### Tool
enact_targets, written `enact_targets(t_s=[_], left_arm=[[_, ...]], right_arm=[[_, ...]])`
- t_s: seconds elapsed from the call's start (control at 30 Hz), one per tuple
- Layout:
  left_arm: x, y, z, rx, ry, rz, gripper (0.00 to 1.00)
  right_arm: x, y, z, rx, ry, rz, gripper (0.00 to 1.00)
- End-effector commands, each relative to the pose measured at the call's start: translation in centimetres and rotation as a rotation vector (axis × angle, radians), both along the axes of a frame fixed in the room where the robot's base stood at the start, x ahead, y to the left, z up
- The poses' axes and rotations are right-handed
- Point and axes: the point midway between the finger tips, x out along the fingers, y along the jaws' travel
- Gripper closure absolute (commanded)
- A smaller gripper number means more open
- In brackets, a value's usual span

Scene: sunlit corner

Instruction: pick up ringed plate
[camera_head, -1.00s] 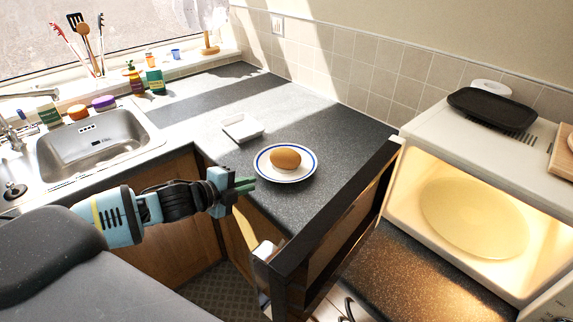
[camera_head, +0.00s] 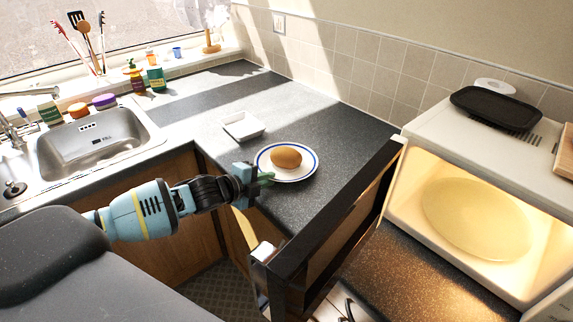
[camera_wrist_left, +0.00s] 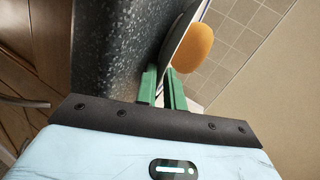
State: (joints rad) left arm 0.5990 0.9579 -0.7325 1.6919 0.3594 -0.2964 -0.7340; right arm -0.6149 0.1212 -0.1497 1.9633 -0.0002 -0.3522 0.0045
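The ringed plate (camera_head: 286,178) is white with a blue ring near its rim and lies flat on the dark counter. A brown, rounded potato-like item (camera_head: 286,157) sits on it. My left gripper (camera_head: 266,179) is at the plate's near left edge, its green fingers level with the rim. In the left wrist view the two fingers (camera_wrist_left: 163,88) stand a little apart, with the plate's edge (camera_wrist_left: 181,38) at their tips; the brown item (camera_wrist_left: 193,49) shows just beyond. How far the rim sits between the fingers is hard to tell. My right gripper is not in view.
A small white square dish (camera_head: 243,126) stands behind the plate. An open microwave (camera_head: 480,205) is at the right, its dark-framed door (camera_head: 325,225) jutting out close to the plate's right. The sink (camera_head: 95,145) is at the left.

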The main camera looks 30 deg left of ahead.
Motion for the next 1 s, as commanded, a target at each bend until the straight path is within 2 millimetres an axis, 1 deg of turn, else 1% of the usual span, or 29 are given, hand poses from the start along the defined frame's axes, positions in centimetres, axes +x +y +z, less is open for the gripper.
enact_targets(t_s=[0.23,0.3,0.33,0.8,0.87,1.0], left_arm=[[0.1,0.0,0.0,0.000,0.000,0.000,0.90],[0.1,0.0,0.0,0.000,0.000,0.000,0.99],[0.1,0.0,0.0,0.000,0.000,0.000,1.00],[0.2,0.0,0.4,0.000,-0.006,-0.001,1.00],[0.2,0.0,0.6,0.000,-0.006,-0.001,1.00],[0.2,0.0,1.8,0.002,-0.007,-0.001,1.00]], right_arm=[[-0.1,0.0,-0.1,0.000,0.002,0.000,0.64],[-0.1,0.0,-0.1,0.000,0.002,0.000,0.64],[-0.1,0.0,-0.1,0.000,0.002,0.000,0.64],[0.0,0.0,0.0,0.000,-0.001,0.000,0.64],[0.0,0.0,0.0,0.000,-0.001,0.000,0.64],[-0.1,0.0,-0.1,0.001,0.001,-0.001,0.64]])
